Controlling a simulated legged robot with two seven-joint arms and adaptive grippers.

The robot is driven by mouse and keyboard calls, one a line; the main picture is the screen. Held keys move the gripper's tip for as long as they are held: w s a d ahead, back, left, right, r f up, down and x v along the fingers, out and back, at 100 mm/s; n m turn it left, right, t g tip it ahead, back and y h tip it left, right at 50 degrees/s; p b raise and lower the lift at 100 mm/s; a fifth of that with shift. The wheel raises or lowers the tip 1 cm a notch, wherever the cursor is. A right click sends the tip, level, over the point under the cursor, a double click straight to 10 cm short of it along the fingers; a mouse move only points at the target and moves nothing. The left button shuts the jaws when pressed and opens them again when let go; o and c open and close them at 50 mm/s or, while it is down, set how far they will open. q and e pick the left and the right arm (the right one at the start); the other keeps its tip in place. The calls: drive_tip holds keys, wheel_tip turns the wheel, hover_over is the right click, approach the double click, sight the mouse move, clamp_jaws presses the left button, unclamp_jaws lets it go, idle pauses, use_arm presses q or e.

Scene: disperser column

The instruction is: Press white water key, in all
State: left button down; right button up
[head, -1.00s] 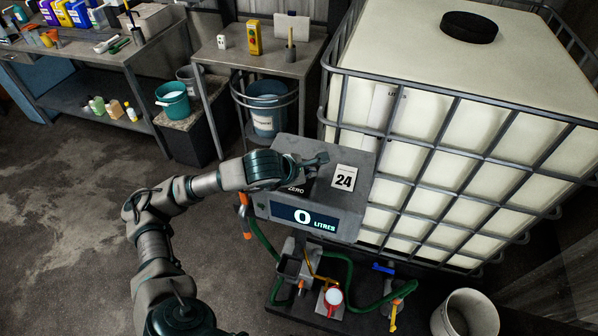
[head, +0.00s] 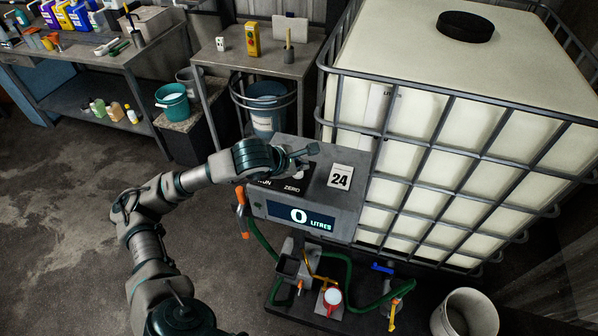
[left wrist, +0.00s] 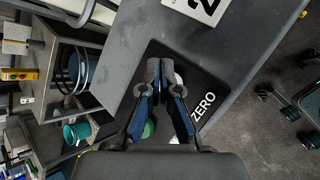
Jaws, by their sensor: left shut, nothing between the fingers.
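The disperser column (head: 322,185) has a grey top with a dark key panel marked ZERO (head: 291,189). Its display (head: 300,217) reads 0 LITRES. My left gripper (head: 309,151) is shut and empty above the column top. In the left wrist view its fingers (left wrist: 165,68) are together over the dark panel (left wrist: 208,88). A white key (left wrist: 179,80) shows partly beside the fingertips, mostly hidden by them. A green key (left wrist: 149,129) shows between the finger links. Whether the fingers touch the panel, I cannot tell. My right gripper is not in view.
A large caged white tank (head: 455,60) is close on the right. A bucket (head: 467,314) stands at lower right.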

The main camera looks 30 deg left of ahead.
sight(301, 176)
use_arm(q)
drive_tip(key=shift+d+r, duration=0.15)
drive_tip(key=shift+r, duration=0.1)
drive_tip(key=shift+r+p, duration=0.35)
drive_tip(key=shift+r, duration=0.05)
drive_tip(key=a+r+p, duration=0.2)
drive_tip(key=r, duration=0.1)
drive_tip(key=shift+a+r, duration=0.15)
drive_tip(key=shift+a, duration=0.15)
drive_tip(key=shift+d+r, duration=0.15)
drive_tip(key=shift+d, duration=1)
